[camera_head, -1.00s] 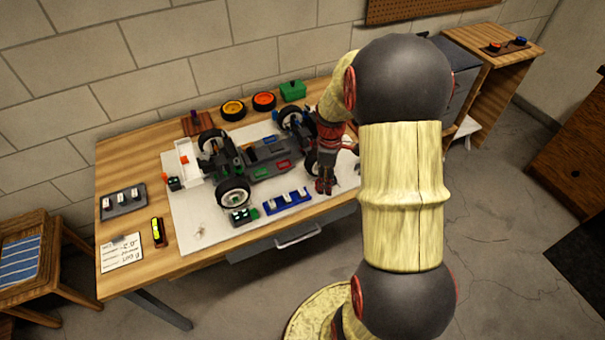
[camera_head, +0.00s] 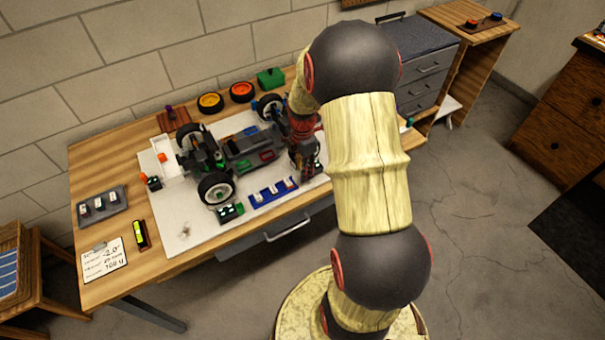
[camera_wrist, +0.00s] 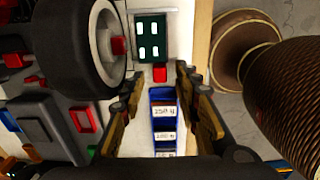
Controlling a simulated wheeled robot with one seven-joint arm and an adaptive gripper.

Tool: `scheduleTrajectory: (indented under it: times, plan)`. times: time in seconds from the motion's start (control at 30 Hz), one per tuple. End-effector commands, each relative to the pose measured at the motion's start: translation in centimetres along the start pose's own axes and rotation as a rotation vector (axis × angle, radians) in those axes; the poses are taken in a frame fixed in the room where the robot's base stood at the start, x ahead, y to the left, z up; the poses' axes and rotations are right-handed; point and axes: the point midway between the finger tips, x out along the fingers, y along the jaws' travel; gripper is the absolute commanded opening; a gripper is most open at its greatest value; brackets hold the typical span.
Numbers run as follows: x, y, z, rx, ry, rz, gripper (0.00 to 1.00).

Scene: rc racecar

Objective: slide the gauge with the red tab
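A dark green gauge (camera_wrist: 151,38) with white readout patches lies beside a car wheel in the wrist view. Its red tab (camera_wrist: 160,73) faces my gripper. My gripper (camera_wrist: 158,73) is open, its fingertips on either side of the tab with a gap showing; I cannot tell whether they touch it. In the head view my gripper (camera_head: 306,174) points down at the right end of the blue tray, and it and my arm hide this gauge. Another gauge (camera_head: 229,212) with a green tab sits by the left front wheel. A third (camera_head: 152,183) with a red-orange tab lies farther left.
The RC car (camera_head: 243,150) stands on a white mat (camera_head: 188,236). The blue tray (camera_head: 258,202) with labelled compartments lies along the mat's front, and also under my fingers in the wrist view (camera_wrist: 154,95). A wheel (camera_wrist: 103,45) stands close left of the gauge.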

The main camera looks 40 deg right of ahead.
Motion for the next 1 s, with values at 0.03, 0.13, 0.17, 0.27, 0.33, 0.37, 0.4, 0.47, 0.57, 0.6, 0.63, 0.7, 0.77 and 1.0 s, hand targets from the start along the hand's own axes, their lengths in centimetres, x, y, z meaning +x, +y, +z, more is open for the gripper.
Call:
scheduleTrajectory:
  times: [0.03,0.13,0.17,0.27,0.33,0.37,0.4,0.47,0.57,0.6,0.63,0.7,0.77,1.0]
  plan:
    - [0.93,-0.02,-0.01,0.000,0.000,-0.001,0.32]
    - [1.66,-0.01,0.00,0.000,0.000,-0.001,0.32]
    - [1.76,0.01,0.00,0.000,0.000,0.000,0.32]
    - [1.80,0.04,0.01,0.001,0.000,0.001,0.32]
    - [1.75,0.04,0.01,0.001,0.000,0.001,0.32]
    - [1.74,0.04,0.01,0.001,0.000,0.001,0.32]
    - [1.74,0.03,0.01,0.001,0.000,0.001,0.32]
    - [1.73,0.03,0.01,0.001,0.000,0.001,0.28]
    - [1.73,0.03,0.01,0.001,0.000,0.001,0.23]
    - [1.73,0.03,0.01,0.001,0.000,0.000,0.20]
    - [1.73,0.03,0.01,0.001,0.000,0.000,0.19]
    - [1.73,0.03,0.01,0.001,0.000,0.000,0.15]
    - [1.73,0.03,0.01,0.001,0.000,0.000,0.11]
    - [1.72,0.04,0.01,0.001,0.000,0.001,0.00]
